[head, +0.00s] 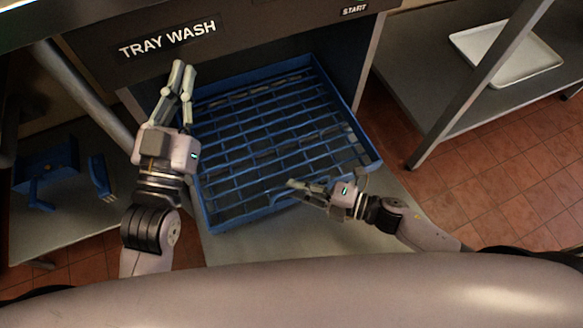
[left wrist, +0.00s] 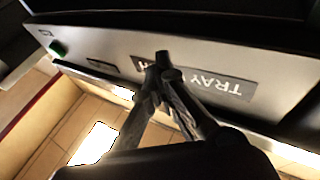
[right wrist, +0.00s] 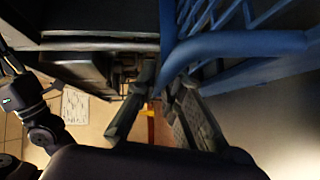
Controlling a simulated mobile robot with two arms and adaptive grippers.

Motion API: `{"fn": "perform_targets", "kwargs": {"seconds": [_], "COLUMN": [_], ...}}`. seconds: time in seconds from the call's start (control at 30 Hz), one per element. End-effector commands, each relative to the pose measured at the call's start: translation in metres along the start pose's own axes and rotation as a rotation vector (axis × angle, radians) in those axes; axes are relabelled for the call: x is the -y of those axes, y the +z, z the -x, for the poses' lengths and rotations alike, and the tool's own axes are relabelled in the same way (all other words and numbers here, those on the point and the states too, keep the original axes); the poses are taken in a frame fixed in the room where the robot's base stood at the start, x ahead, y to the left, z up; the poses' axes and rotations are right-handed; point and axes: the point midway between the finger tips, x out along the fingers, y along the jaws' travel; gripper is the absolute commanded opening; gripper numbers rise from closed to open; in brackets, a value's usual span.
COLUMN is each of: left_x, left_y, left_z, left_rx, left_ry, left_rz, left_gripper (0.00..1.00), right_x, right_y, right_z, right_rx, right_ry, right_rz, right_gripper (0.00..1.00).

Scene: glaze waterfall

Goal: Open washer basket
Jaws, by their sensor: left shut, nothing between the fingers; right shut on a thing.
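The blue wire washer basket (head: 215,222) lies below the TRAY WASH panel (head: 168,38) in the head view. Its back part is in the dark washer opening and its front part extends over the grey counter. My right gripper (head: 296,186) is shut on the basket's front rim; the blue rim (right wrist: 245,44) meets its fingertips in the right wrist view. My left gripper (head: 183,70) is shut and empty, raised near the basket's back left corner. In the left wrist view its fingertips (left wrist: 165,66) point at the TRAY WASH panel.
A side counter on the left holds blue items (head: 48,172). On the right, a white tray (head: 506,52) lies on a grey table (head: 440,90) with a slanted metal post in front. Red tiled floor (head: 500,170) shows at the right.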

Motion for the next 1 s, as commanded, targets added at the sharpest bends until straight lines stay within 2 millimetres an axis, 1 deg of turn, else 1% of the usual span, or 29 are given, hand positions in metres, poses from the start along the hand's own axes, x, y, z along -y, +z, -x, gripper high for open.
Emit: {"fn": "perform_targets", "kwargs": {"seconds": [0.03,0.2,0.57,0.6,0.9,1.0], "left_x": [0.001,0.002,0.002,0.002,0.002,0.002], "left_y": [0.003,0.013,0.015,0.015,0.015,0.015], "left_z": [0.000,0.001,0.002,0.002,0.002,0.002], "left_rx": [0.025,0.075,0.083,0.082,0.081,0.081], "left_ry": [-0.001,-0.004,-0.004,-0.004,-0.005,-0.005], "left_rz": [-0.001,-0.003,-0.003,-0.003,-0.003,-0.003], "left_gripper": [0.00,0.00,0.00,0.00,0.00,0.00], "right_x": [0.000,0.002,0.003,0.003,0.003,0.003], "right_y": [-0.005,-0.011,-0.011,-0.011,-0.011,-0.011], "right_z": [0.004,0.010,0.011,0.011,0.011,0.010], "right_rx": [-0.003,-0.003,-0.003,-0.003,-0.002,-0.001], "right_ry": [0.000,0.001,0.002,0.002,0.001,0.001], "right_rz": [-0.005,-0.003,-0.003,-0.003,-0.001,0.000], "right_gripper": [0.00,0.00,0.00,0.10,0.30,0.30]}}
